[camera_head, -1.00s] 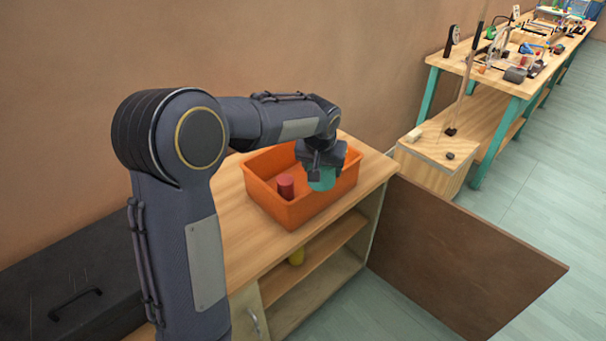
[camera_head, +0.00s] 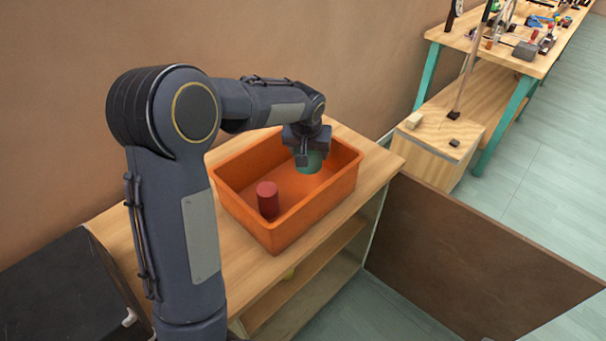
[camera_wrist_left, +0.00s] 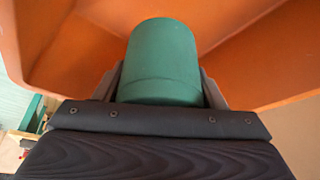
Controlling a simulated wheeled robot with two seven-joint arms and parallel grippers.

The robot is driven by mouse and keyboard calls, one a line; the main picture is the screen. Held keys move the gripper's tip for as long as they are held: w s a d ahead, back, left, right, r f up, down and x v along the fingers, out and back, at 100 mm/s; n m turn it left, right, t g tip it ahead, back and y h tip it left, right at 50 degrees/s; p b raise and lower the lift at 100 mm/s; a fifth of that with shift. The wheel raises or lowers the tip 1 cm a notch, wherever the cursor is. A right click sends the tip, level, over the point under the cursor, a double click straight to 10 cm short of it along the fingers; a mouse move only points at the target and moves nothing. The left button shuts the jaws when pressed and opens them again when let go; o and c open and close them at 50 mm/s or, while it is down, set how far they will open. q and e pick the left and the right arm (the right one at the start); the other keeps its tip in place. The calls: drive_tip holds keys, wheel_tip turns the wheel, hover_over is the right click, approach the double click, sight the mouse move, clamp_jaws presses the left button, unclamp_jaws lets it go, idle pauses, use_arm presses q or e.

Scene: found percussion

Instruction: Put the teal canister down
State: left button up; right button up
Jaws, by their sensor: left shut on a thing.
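The teal canister (camera_head: 310,162) is in my left gripper (camera_head: 304,158), over the right part of the orange bin (camera_head: 272,238). In the left wrist view the canister (camera_wrist_left: 162,62) sits between the two fingers of the gripper (camera_wrist_left: 161,88), with the orange bin walls (camera_wrist_left: 60,50) around and beyond it. The fingers are shut on it. Whether its base touches the bin floor is hidden. My right gripper is not in view.
A red cylinder (camera_head: 267,199) stands in the left part of the bin. The bin is on a wooden cabinet top (camera_head: 230,262). A brown door panel (camera_head: 470,262) stands open at the right. A black case (camera_head: 65,290) is at the lower left.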

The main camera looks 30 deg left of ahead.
use_arm(q)
wheel_tip(320, 180, down, 6)
drive_tip(key=shift+f+b, duration=0.1)
drive_tip(key=shift+b, duration=0.2)
drive_tip(key=shift+f, duration=0.15)
drive_tip(key=o, duration=1.1)
drive_tip(key=shift+c, duration=0.2)
